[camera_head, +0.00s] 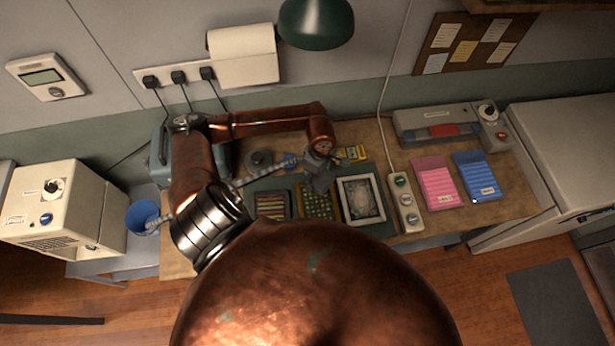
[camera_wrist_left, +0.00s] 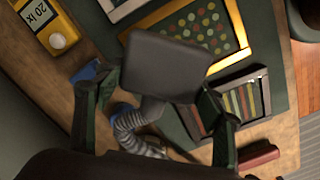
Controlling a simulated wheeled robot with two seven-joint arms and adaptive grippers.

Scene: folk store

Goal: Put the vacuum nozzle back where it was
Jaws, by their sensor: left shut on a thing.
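The vacuum nozzle (camera_wrist_left: 168,66) is a dark grey flat head on a short neck, with a grey ribbed hose (camera_wrist_left: 130,128) behind it. My left gripper (camera_wrist_left: 158,90) is shut on the nozzle, with one finger on each side. In the head view the nozzle (camera_head: 324,180) hangs from my left gripper (camera_head: 318,160) over the back middle of the workbench, above the dark green mat. The hose (camera_head: 258,175) runs left behind my arm towards a blue bucket (camera_head: 142,214). My right gripper is not in view.
Framed pieces, including a grey picture (camera_head: 362,200), lie on the mat. A yellow meter (camera_head: 352,153) lies behind. A power strip (camera_head: 404,202), pink pad (camera_head: 435,183) and blue pad (camera_head: 475,176) are right of it. A green lamp (camera_head: 316,22) hangs above.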

